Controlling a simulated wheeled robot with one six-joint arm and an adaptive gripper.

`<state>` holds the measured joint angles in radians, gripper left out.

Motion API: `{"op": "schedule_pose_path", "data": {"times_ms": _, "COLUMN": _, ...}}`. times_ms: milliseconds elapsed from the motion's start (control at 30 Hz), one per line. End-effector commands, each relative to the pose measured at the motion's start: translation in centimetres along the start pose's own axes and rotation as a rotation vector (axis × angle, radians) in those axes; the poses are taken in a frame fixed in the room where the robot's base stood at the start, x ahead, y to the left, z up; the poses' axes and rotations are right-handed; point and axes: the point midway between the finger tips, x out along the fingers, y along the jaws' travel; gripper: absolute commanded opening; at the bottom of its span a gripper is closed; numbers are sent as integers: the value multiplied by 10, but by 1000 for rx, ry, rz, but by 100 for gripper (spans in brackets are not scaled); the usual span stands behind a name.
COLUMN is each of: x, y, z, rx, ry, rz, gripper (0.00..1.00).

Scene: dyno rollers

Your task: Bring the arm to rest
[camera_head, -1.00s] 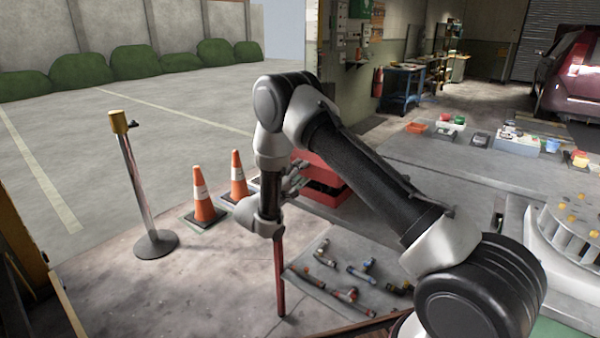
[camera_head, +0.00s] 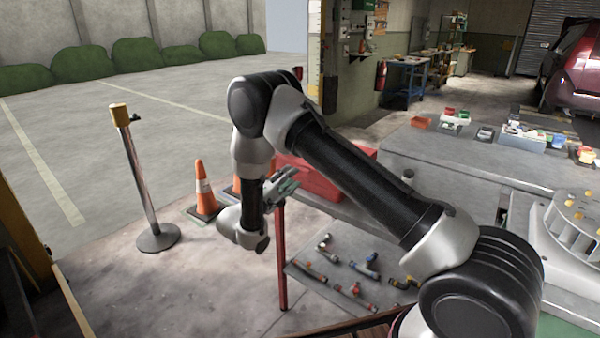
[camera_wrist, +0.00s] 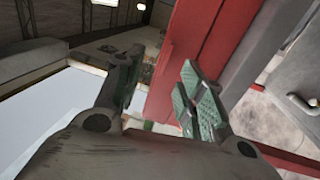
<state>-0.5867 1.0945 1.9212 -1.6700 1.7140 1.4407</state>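My gripper (camera_head: 290,183) points right and a little up, close to a red box (camera_head: 315,182) on the bench. The arm hides part of the box. In the wrist view my gripper (camera_wrist: 158,82) has its two green-grey padded fingers apart with nothing between them. A red surface lies behind the fingers; I cannot tell how far off.
A red bench leg (camera_head: 281,262) stands just below the gripper. A lower shelf (camera_head: 325,292) holds several pipe fittings. Orange cones (camera_head: 203,190) and a yellow-topped post (camera_head: 140,180) stand to the left. Bins (camera_head: 422,122) and a round rack (camera_head: 572,218) are on the bench at right.

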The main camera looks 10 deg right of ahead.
Motion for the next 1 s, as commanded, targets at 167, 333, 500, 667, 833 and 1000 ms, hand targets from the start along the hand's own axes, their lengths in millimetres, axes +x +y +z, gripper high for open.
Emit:
{"op": "schedule_pose_path", "data": {"times_ms": 167, "x": -2, "y": 1, "z": 1, "rx": 3, "ry": -5, "rz": 0, "gripper": 39}}
{"op": "schedule_pose_path", "data": {"times_ms": 333, "x": -2, "y": 1, "z": 0, "rx": 4, "ry": -6, "rz": 0, "gripper": 39}}
{"op": "schedule_pose_path", "data": {"times_ms": 500, "x": -2, "y": -2, "z": 0, "rx": -77, "ry": -4, "rz": -13, "gripper": 39}}
{"op": "schedule_pose_path", "data": {"times_ms": 667, "x": 3, "y": -34, "z": 38, "rx": -359, "ry": -103, "rz": -148, "gripper": 39}}
{"op": "schedule_pose_path", "data": {"times_ms": 833, "x": 3, "y": -44, "z": 105, "rx": -611, "ry": -255, "rz": -366, "gripper": 39}}
{"op": "schedule_pose_path", "data": {"times_ms": 1000, "x": 6, "y": -14, "z": 171, "rx": -705, "ry": -400, "rz": -651, "gripper": 39}}
